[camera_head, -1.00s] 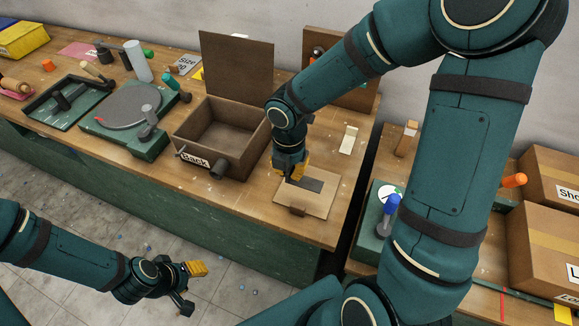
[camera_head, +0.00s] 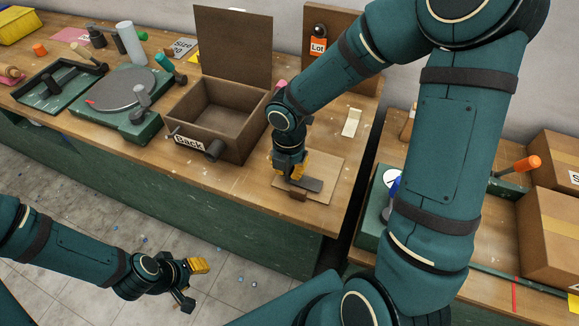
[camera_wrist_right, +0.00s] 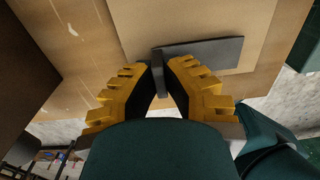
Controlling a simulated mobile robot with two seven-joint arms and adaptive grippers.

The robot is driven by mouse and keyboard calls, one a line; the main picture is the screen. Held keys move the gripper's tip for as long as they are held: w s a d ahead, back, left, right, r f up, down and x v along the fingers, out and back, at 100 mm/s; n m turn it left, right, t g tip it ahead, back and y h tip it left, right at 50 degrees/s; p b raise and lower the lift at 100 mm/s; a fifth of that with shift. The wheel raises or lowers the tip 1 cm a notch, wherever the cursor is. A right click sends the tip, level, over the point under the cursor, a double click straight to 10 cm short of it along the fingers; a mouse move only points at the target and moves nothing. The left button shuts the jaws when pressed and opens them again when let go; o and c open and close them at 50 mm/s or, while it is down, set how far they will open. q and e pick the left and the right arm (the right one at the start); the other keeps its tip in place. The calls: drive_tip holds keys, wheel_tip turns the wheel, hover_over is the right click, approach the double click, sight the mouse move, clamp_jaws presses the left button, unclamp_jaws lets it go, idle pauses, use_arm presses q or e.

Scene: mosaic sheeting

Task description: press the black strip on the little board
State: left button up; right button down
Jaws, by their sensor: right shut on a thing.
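The little board (camera_head: 328,165) is a light wooden square near the bench's front right edge. Whether the strip is lifted off the board is hard to tell. My left gripper (camera_head: 195,284) is open and empty, over the floor in front of the bench.
An open brown box (camera_head: 238,143) labelled Back stands left of the board. A cream piece (camera_head: 351,122) lies behind it. A gap separates the right-hand bench with cardboard boxes (camera_head: 556,230).

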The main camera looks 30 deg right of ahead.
drive_tip(key=shift+f, duration=0.2)
idle(0.4)
drive_tip(key=c, duration=1)
unclamp_jaws()
drive_tip(key=shift+c, duration=0.2)
drive_tip(key=shift+r, duration=0.1)
wheel_tip(320, 180, up, 12)
